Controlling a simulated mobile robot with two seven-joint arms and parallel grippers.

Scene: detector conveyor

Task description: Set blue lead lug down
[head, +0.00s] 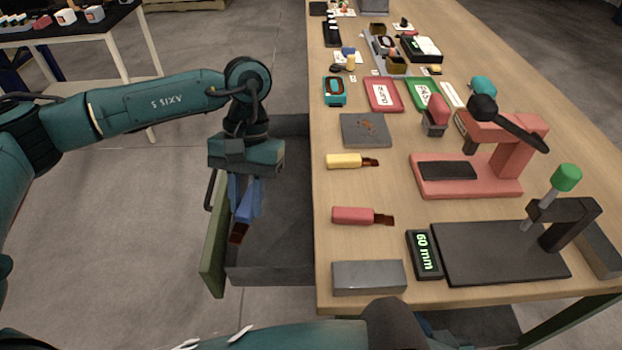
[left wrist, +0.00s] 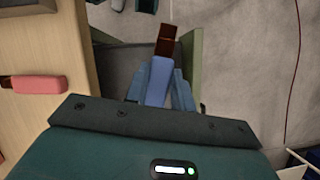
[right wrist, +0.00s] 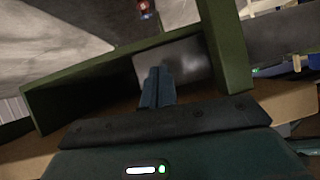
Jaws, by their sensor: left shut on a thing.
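My left gripper (head: 243,208) is shut on the blue lead lug (head: 249,203), which hangs tilted with its dark brown tip (head: 237,234) pointing down. The lug is over the open drawer (head: 275,242), near the inner side of its green front (head: 214,245). In the left wrist view the lug (left wrist: 158,82) sits between the two fingers. I cannot tell whether its tip touches the drawer floor. My right gripper (right wrist: 158,86) shows in the right wrist view with its fingers together and nothing visible between them.
A yellow lug (head: 344,161) and a red lug (head: 353,215) lie on the wooden table (head: 390,192) right of the drawer. A grey block (head: 368,277), a 60 mm display (head: 424,254), a dark plate (head: 490,252) and a red press (head: 505,180) stand nearby.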

